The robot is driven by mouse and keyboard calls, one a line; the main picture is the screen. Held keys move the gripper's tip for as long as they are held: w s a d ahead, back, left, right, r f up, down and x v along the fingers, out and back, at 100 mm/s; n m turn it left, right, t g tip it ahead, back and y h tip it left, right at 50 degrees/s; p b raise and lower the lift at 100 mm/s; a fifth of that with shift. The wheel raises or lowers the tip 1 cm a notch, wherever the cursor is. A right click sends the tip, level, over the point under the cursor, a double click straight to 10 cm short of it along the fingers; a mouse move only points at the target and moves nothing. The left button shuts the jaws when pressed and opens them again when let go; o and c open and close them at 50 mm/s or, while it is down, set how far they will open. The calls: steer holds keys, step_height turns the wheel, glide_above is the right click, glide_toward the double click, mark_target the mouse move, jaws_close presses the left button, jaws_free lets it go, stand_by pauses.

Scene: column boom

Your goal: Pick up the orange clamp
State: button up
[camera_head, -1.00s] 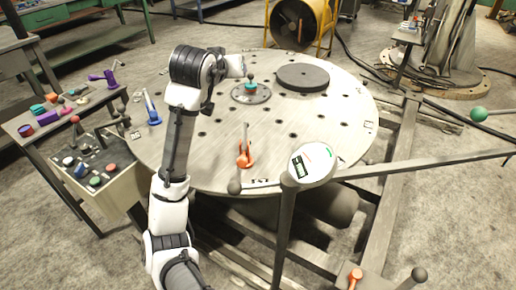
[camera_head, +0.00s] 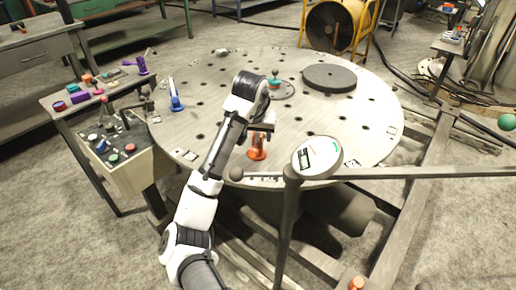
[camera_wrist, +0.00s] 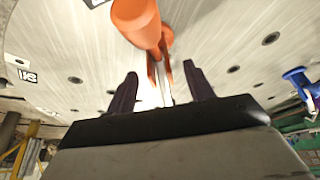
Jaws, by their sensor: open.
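The orange clamp (camera_head: 257,154) stands near the front edge of the round, hole-studded metal table (camera_head: 205,122). My gripper (camera_head: 264,128) is right at the clamp's upper part and hides some of it. In the wrist view the clamp's thick orange body (camera_wrist: 138,20) is at top centre. Its thin orange and silver parts reach down toward the gap between the two dark fingers of my gripper (camera_wrist: 162,82). The fingers are apart, one on each side of these parts. I cannot tell how deep the clamp is between them.
A blue clamp (camera_head: 175,97) stands at the table's left. A dark disc (camera_head: 329,78) and a small green-topped fixture (camera_head: 274,84) are at the back. A round gauge (camera_head: 317,157) on a post stands right of the orange clamp. A control box (camera_head: 120,150) is at left.

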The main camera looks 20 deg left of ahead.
mark_target(258, 143)
steer(key=shift+x, duration=3.15)
steer(key=shift+r, duration=0.1)
steer(key=c, duration=1.1)
